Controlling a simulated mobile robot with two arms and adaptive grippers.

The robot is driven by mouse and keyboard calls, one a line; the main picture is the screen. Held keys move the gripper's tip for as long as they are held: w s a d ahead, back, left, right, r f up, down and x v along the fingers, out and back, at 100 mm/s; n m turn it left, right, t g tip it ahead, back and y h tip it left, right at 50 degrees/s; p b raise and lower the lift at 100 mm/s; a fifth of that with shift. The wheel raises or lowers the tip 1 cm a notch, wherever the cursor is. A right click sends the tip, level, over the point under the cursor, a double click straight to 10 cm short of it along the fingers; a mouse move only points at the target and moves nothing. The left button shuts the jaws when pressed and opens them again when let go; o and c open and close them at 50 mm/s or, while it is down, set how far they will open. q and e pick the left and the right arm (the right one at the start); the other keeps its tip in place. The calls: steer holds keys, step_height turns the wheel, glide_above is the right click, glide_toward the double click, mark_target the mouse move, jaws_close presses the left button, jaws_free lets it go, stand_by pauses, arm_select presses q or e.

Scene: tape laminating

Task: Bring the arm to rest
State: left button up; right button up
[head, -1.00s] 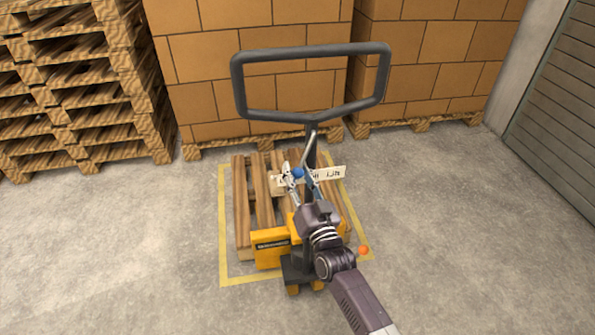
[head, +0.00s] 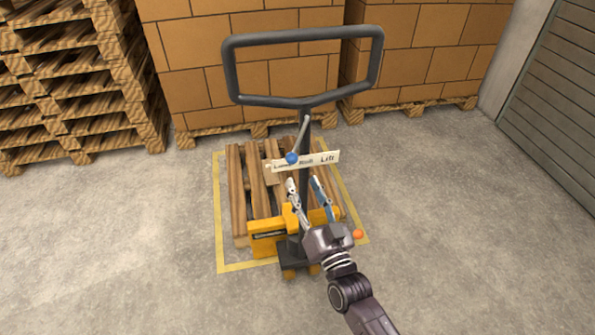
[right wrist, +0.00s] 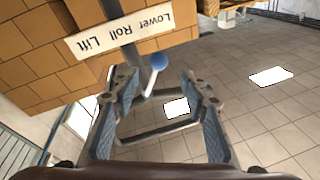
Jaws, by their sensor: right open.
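My right gripper (head: 305,188) is open and empty, just below the label plate of the pallet jack. It also shows in the right wrist view (right wrist: 160,92), its two fingers spread apart. The blue knob (head: 292,158) of the jack's lever is beyond the fingertips, apart from them. In the right wrist view the blue knob (right wrist: 158,61) shows between and past the fingers. The label plate (head: 325,158) reads Lower, Roll, Lift; the knob is by its Lower end in the head view. My left gripper is not in view.
The jack's dark handle loop (head: 300,102) rises above the plate. Its yellow body (head: 266,228) stands at a wooden pallet (head: 236,200) inside a yellow floor outline (head: 220,250). Stacked boxes (head: 205,90) stand behind, stacked pallets (head: 80,100) at left. The floor at right is clear.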

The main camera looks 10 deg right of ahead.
steer(key=shift+v, duration=1)
steer(key=s+f+n+g, duration=0.1)
steer(key=s+f+g, duration=0.2)
steer(key=f, duration=0.8)
steer(key=s+f+n+g, duration=0.1)
steer(key=s+f+g, duration=0.15)
steer(key=f, duration=0.95)
steer(key=s+d+f+g+h, duration=0.1)
steer(key=s+d+f+g, duration=0.1)
steer(key=s+f, duration=0.45)
steer(key=s+d+f+g+h, duration=0.1)
steer(key=s+f+g, duration=0.25)
steer(key=f, duration=0.55)
steer(key=s+d+f+g, duration=0.2)
steer(key=s+f, duration=0.3)
steer(key=s, duration=0.6)
steer(key=s+d+f+n+g+h, duration=0.1)
steer(key=s+d+f+g, duration=0.2)
steer(key=s+f, duration=0.3)
steer(key=s+d+f+n+g, duration=0.1)
steer(key=s+d+f+g, duration=0.2)
steer(key=s, duration=1.2)
step_height(320, 180, down, 2)
steer(key=shift+s+f+h, duration=0.15)
steer(key=shift+s+h, duration=0.15)
steer(key=shift+s, duration=0.05)
